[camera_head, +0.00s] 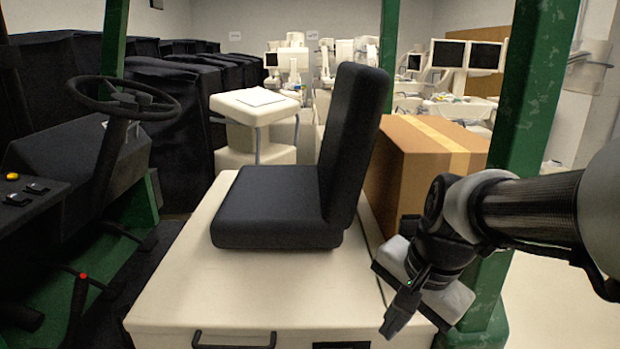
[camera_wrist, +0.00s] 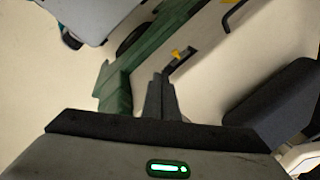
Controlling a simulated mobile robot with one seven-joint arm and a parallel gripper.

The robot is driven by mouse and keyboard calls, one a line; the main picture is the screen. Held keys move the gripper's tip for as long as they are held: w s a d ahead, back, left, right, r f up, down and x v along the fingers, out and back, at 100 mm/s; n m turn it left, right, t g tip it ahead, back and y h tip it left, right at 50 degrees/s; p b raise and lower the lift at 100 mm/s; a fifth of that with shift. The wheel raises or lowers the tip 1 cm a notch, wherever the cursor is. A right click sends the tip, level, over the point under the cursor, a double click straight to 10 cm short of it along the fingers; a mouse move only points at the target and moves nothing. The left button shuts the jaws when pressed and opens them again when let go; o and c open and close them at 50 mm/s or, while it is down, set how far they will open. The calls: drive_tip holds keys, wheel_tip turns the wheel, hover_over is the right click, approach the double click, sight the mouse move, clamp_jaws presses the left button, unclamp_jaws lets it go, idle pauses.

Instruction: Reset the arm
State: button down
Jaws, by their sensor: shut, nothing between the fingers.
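My arm (camera_head: 530,210) comes in from the right edge of the head view. My gripper (camera_head: 398,316) hangs at its end and points down, with its fingers together and nothing held. It is in front of the green post and the cardboard box, beside the right edge of the cream base under the seat. In the wrist view the dark fingers of my gripper (camera_wrist: 160,92) show close together above the grey housing with a green light.
A black seat (camera_head: 280,200) stands on the cream base (camera_head: 170,290). A cardboard box (camera_head: 420,165) is behind my gripper. Green posts (camera_head: 535,100) rise beside the seat. A steering wheel (camera_head: 122,98) is at left. Covered carts (camera_head: 165,90) stand behind. Floor at lower right is clear.

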drive_tip(key=s+r+n+t+h, duration=0.25)
drive_tip(key=s+r+n, duration=0.35)
drive_tip(key=s+n, duration=0.3)
wheel_tip(320, 180, up, 13)
drive_tip(key=w+p, duration=0.1)
drive_tip(key=p, duration=1.2)
drive_tip(key=shift+w+d+n+y, duration=0.25)
drive_tip(key=shift+w+n+y, duration=0.05)
drive_tip(key=shift+y, duration=0.15)
drive_tip(key=shift+f, duration=0.15)
